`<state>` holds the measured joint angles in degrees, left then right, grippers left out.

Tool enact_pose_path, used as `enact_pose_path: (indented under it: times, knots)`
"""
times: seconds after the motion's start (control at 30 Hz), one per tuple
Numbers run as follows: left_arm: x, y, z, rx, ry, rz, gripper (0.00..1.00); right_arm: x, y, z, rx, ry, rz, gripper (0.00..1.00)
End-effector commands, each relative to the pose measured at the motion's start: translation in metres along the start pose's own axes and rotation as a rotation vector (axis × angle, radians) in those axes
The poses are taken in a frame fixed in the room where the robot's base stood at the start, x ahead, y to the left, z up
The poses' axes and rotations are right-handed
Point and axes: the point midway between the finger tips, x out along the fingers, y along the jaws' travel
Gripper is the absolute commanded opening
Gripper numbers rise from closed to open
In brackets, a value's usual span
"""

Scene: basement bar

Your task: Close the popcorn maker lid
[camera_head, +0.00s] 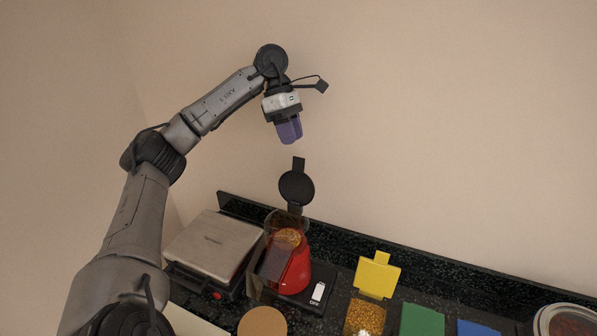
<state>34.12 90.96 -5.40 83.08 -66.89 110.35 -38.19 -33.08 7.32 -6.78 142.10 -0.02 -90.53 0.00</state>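The popcorn maker (290,269) has a red body with a clear upper part, and something yellowish shows inside. It stands on a black base with a white switch marked OFF. Its round black lid (296,187) is open and stands up above the rear of the maker. My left gripper (290,138), with purple fingers pointing down, hangs in the air above the lid, apart from it. The fingers look close together, but the gap between them cannot be made out. My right gripper is not in view.
A grey flat-topped appliance (213,245) stands left of the maker. To the right are a kernel container (364,318) with a raised yellow lid (377,275), a green item (421,321), a blue item (478,328) and a jar (566,322). A round tan item (262,323) lies in front. A wall rises behind.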

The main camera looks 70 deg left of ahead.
Motion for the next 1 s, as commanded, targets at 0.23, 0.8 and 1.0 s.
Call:
enact_pose_path:
  times: [0.23,0.8,1.0]
  knots:
    - [0.043,0.001,-0.002,0.000,0.002,0.002,0.32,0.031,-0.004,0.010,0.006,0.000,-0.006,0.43]
    - [0.069,0.000,0.000,-0.001,-0.001,0.001,0.32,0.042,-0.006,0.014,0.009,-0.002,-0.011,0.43]
    - [0.069,0.000,0.000,-0.001,-0.001,0.001,0.27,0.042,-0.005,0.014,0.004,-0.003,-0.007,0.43]
